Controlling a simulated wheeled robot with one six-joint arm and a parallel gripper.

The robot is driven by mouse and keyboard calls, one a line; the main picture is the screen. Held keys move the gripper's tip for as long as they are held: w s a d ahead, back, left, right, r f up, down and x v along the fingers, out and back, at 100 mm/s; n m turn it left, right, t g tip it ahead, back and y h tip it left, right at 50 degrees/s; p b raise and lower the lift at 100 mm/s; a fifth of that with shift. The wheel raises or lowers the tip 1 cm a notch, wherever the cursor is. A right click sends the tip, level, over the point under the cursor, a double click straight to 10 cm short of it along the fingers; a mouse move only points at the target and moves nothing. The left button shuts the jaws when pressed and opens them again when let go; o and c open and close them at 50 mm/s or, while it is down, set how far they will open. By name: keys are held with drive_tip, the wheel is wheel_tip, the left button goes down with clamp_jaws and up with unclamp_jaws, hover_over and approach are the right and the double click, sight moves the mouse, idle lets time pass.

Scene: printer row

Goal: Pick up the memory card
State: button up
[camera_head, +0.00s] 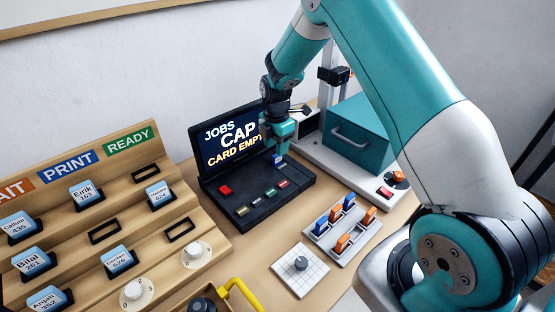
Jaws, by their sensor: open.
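A small blue and white piece (277,160), which looks like the memory card, stands upright at the back of the dark console (250,208), just below the screen's right side. My gripper (279,148) points down right above it and is open. The fingers are small here, and I cannot tell whether they are around the piece or still above it. The screen (232,140) reads JOBS, CAP and CARD EMPTY, with its right edge partly hidden by my gripper.
A wooden stepped rack (100,235) with labelled cards fills the left. A printer with a teal box (358,135) stands behind my arm. A tray of blue and orange pieces (318,233) and a white gridded plate (287,278) lie in front. A yellow handle (240,290) rises at the front edge.

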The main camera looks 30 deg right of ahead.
sight(277, 161)
wheel_tip(277, 161, down, 3)
drive_tip(key=shift+s+d+f, duration=0.1)
drive_tip(key=shift+f, duration=0.1)
drive_tip(key=shift+c, duration=0.4)
clamp_jaws()
